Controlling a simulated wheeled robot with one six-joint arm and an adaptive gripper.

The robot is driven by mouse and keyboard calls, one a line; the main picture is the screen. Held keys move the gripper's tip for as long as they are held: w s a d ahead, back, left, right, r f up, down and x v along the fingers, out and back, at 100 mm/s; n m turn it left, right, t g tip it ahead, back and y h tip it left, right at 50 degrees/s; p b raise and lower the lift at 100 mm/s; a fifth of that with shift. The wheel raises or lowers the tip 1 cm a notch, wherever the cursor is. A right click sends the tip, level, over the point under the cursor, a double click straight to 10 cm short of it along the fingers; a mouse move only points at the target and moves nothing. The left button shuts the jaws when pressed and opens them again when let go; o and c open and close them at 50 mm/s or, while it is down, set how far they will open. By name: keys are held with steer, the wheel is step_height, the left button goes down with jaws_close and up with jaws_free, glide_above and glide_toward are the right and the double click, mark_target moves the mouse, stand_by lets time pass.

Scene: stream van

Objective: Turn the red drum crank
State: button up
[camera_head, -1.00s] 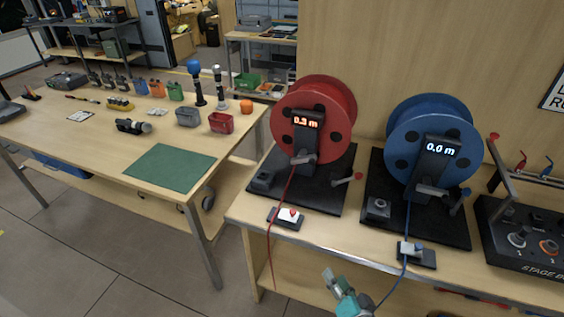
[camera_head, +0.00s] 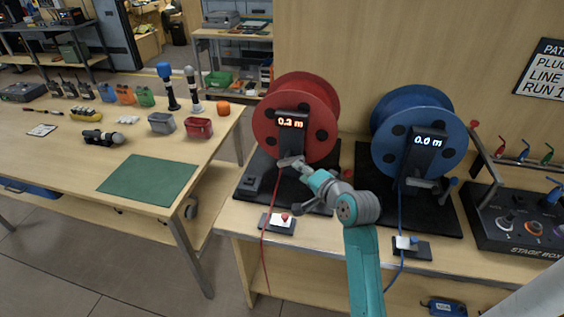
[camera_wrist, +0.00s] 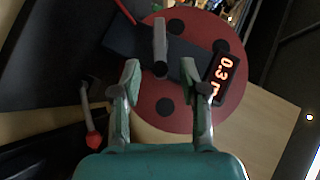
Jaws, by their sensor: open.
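The red drum (camera_head: 298,92) stands on a dark base on the right-hand bench, its display lit. Its grey crank (camera_head: 288,160) sits low on the front, below the display. The crank's bar also shows in the wrist view (camera_wrist: 160,42), with a dark rounded end towards me. My gripper (camera_head: 297,186) is at the front of the red drum, close to the crank. In the wrist view my gripper (camera_wrist: 160,70) is open, its two fingers apart on either side of the crank's near end. I see no finger touching it.
A blue drum (camera_head: 418,108) reading 0.0 m stands to the right. A red-knobbed lever (camera_wrist: 92,130) lies beside my gripper. A red cable (camera_head: 265,235) hangs over the bench edge by a small switch box (camera_head: 277,222). A green mat (camera_head: 148,180) lies on the left table.

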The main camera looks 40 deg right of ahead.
mark_target(289, 164)
steer(key=x, duration=1)
jaws_close()
